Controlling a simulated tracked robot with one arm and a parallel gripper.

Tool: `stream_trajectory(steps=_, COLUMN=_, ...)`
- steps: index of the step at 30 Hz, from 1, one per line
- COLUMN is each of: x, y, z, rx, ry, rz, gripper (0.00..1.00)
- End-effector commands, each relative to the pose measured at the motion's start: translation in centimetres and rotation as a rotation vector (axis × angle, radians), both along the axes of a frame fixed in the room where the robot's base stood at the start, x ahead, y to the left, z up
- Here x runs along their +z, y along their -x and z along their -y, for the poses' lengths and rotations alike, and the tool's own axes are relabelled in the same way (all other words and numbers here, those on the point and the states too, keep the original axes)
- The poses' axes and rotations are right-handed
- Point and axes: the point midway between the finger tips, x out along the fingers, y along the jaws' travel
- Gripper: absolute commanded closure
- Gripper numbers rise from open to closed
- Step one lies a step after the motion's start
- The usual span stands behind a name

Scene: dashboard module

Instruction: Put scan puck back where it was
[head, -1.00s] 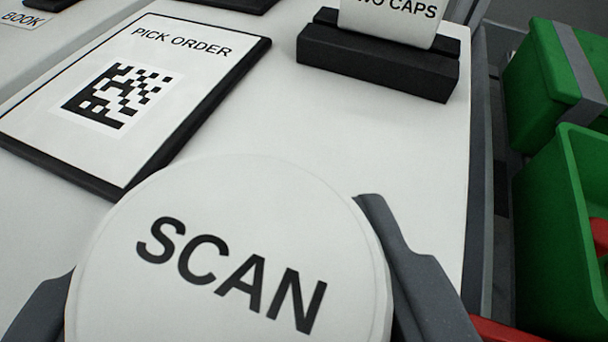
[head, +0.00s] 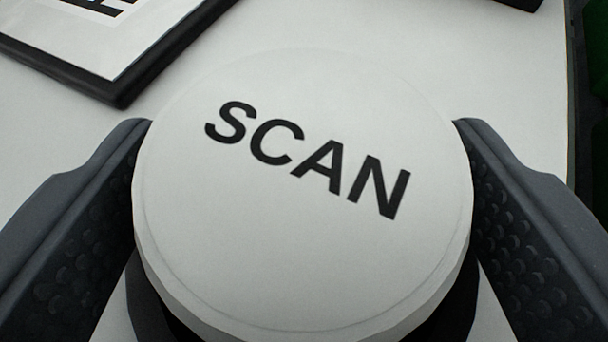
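The scan puck (head: 300,255) fills the middle of the head view. It is a round white disc marked SCAN, with a darker part below its rim. It sits low over the pale surface; whether its underside rests there is hidden. My gripper (head: 303,125) has a dark finger on each side of the puck. The fingers are spread, and their dotted inner pads show. Light gaps show between the pads and the puck's lower part. Near the fingertips the pads line up closely with the rim, and light contact there cannot be ruled out.
The black-framed white pick order board (head: 110,50) lies just beyond the puck at upper left, cut off by the frame. Pale surface (head: 440,50) is clear at upper right. A dark edge (head: 585,80) runs down the right side, with green beyond it.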

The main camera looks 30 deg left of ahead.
Motion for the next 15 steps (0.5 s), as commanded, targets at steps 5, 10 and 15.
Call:
stream_trajectory(steps=5, x=0.0, y=0.0, z=0.0, rx=0.000, ry=0.000, rz=0.000, gripper=0.26)
stream_trajectory(steps=10, x=0.4, y=0.6, z=0.4, rx=-0.001, ry=0.000, rz=-0.001, gripper=0.26)
stream_trajectory(steps=15, x=1.6, y=2.6, z=1.5, rx=-0.003, ry=-0.001, rz=0.003, gripper=0.26)
